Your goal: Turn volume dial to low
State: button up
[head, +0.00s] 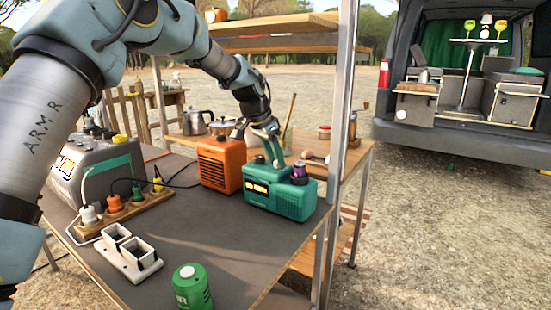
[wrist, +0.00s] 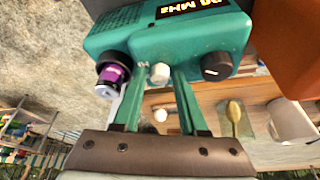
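A teal radio (head: 280,194) with a lit yellow display stands near the right edge of the grey table. In the head view, my gripper (head: 275,160) reaches down to the radio's top.
An orange box (head: 220,165) stands close to the radio's left. A power strip (head: 125,208) with plugs, a white double-socket holder (head: 130,252) and a green canister (head: 192,288) are on the table. A metal post (head: 338,130) rises just right of the radio.

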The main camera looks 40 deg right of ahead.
jog(key=shift+o, duration=1.2)
jog(key=shift+r, duration=0.1)
jog(key=v, duration=1)
jog(key=shift+r+b, duration=0.3)
jog(key=shift+b, duration=0.15)
jog(key=shift+a, duration=0.2)
